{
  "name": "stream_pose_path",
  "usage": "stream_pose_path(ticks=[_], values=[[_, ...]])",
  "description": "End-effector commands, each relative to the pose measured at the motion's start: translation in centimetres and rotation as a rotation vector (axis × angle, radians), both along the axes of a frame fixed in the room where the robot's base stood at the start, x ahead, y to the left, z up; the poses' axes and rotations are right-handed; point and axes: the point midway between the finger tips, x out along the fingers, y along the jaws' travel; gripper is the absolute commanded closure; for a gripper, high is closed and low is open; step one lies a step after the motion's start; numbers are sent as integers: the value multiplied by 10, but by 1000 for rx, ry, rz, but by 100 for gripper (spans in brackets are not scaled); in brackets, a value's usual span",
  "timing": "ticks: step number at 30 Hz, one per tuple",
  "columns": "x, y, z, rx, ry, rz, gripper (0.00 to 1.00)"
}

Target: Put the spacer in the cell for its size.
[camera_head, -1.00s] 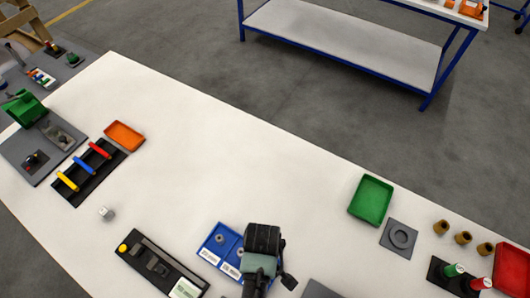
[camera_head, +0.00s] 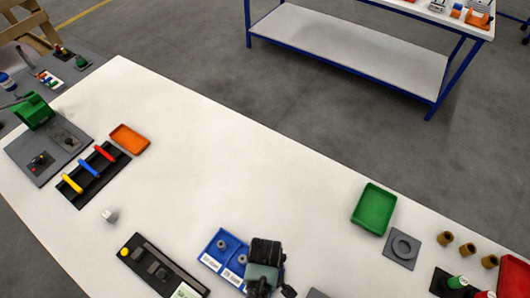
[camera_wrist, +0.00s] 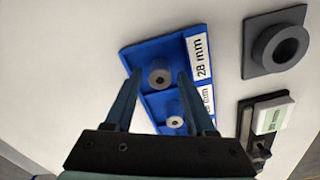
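The blue tray (camera_head: 208,259) lies on the white table near the bottom middle of the head view, divided into cells with white labels. In the wrist view its outer cell (camera_wrist: 133,58) is labelled 28 mm and holds a grey round spacer (camera_wrist: 160,76). A second grey spacer (camera_wrist: 175,119) sits in the neighbouring cell, whose label is partly hidden. My gripper (camera_wrist: 160,78) is open above the tray. Its fingers stand apart on either side of the first spacer in the picture, with visible gaps and no contact seen. My arm hides the tray's right side in the head view.
A black device (camera_head: 160,266) with a yellow button stands left of the tray. A small pale part (camera_head: 109,216) lies farther left. A green tray (camera_head: 374,209) and grey ring plate (camera_head: 402,248) are at right. The table's middle is clear.

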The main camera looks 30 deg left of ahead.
Motion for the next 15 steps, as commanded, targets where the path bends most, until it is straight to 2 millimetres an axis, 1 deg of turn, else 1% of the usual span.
stream_pose_path(ticks=[9, 13, 15], values=[[0, 0, 1, 0, 0, 0, 36], [0, 0, 7, 0, -1, 0, 36], [1, 0, 14, 1, -3, 0, 36]])
